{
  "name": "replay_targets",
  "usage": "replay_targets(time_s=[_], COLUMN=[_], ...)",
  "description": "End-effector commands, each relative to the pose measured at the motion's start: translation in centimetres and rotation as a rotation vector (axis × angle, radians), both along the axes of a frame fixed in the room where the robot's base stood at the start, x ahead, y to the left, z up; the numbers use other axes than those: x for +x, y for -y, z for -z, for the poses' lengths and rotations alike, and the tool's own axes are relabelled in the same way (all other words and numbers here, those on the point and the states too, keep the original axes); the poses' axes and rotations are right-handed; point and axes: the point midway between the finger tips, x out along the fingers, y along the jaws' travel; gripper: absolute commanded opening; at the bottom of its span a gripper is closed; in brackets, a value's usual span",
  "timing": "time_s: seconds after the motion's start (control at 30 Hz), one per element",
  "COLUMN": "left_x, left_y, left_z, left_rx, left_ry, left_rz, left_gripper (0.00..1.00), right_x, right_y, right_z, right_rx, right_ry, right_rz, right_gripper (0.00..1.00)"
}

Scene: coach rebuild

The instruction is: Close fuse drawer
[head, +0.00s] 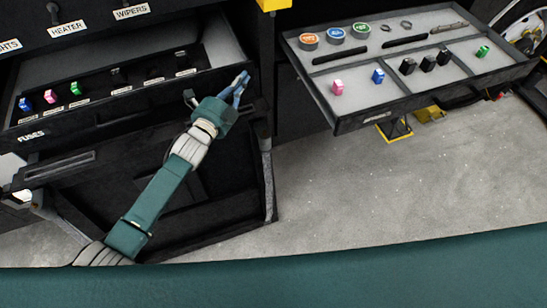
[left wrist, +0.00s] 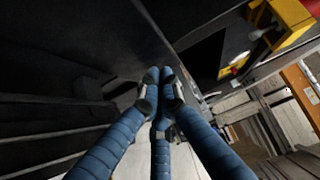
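The fuse drawer (head: 130,118) is black with a "FUSES" label at the left of its front. It stands pulled out at the left of the head view, its inside showing. Blue, pink and green fuses (head: 51,96) and several black ones sit in its labelled row. My left gripper (head: 241,86) is at the right end of the drawer front; I cannot tell whether it touches. In the left wrist view its blue fingers (left wrist: 161,84) come together at the tips with nothing visible between them. My right gripper is not in view.
An open tray drawer (head: 420,92) with loose fuses and tape rolls sticks out at the right. Below the fuse drawer is a dark open compartment (head: 215,213). Labelled switches (head: 66,28) are above. The grey floor (head: 370,190) is mostly clear.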

Motion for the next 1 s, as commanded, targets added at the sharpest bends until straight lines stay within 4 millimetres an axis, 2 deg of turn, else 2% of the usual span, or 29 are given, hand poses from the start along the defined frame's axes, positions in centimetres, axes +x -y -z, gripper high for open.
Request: replay_targets(time_s=[0.03,0.1,0.33,1.0], left_x=[1.0,2.0,4.0,4.5], left_y=[-0.3,-0.6,-1.2,-1.4], left_z=[0.4,0.3,0.1,-0.2], left_rx=[0.003,0.002,0.001,0.0], left_ry=[0.004,0.003,0.0,0.002], left_rz=[-0.001,-0.001,0.0,-0.001], left_gripper=[0.0,0.0,0.0,0.0], right_x=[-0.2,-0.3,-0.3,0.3], right_y=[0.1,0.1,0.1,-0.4], right_z=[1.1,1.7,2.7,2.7], right_rx=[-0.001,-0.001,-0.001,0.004], right_ry=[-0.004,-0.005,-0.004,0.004], right_rz=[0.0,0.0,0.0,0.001], right_gripper=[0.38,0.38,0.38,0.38])
